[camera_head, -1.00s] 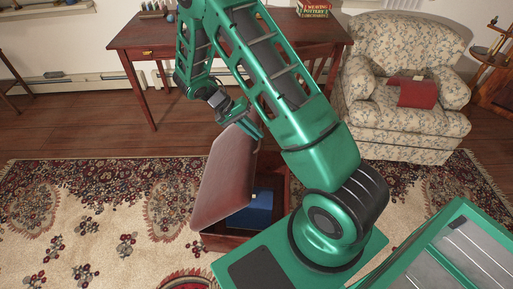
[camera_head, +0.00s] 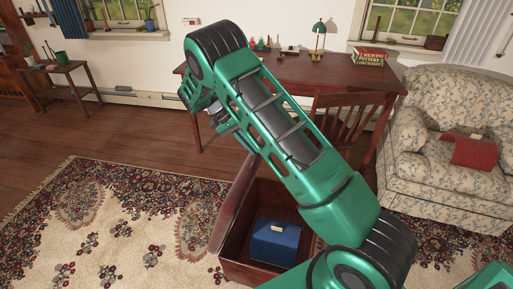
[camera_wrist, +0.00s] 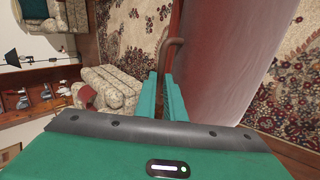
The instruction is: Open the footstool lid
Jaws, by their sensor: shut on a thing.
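The footstool (camera_head: 232,271) is a dark red-brown wooden box on the rug, open at the top. Its padded reddish lid (camera_head: 233,208) stands steeply raised along the box's left side, seen nearly edge-on. In the wrist view, the lid (camera_wrist: 225,70) fills the right of the picture, with a curved brown handle (camera_wrist: 171,52) at its edge. My gripper (camera_wrist: 161,80) is shut on the handle there, its green fingers close together. In the head view, my gripper (camera_head: 246,141) is at the lid's upper end, partly hidden by my arm. A blue box (camera_head: 276,242) lies inside the footstool.
A wooden desk (camera_head: 285,68) and a chair (camera_head: 345,110) stand behind the footstool. A floral armchair (camera_head: 430,190) with a red item (camera_head: 473,152) is at right. A patterned rug (camera_head: 120,220) and bare floor lie open to the left.

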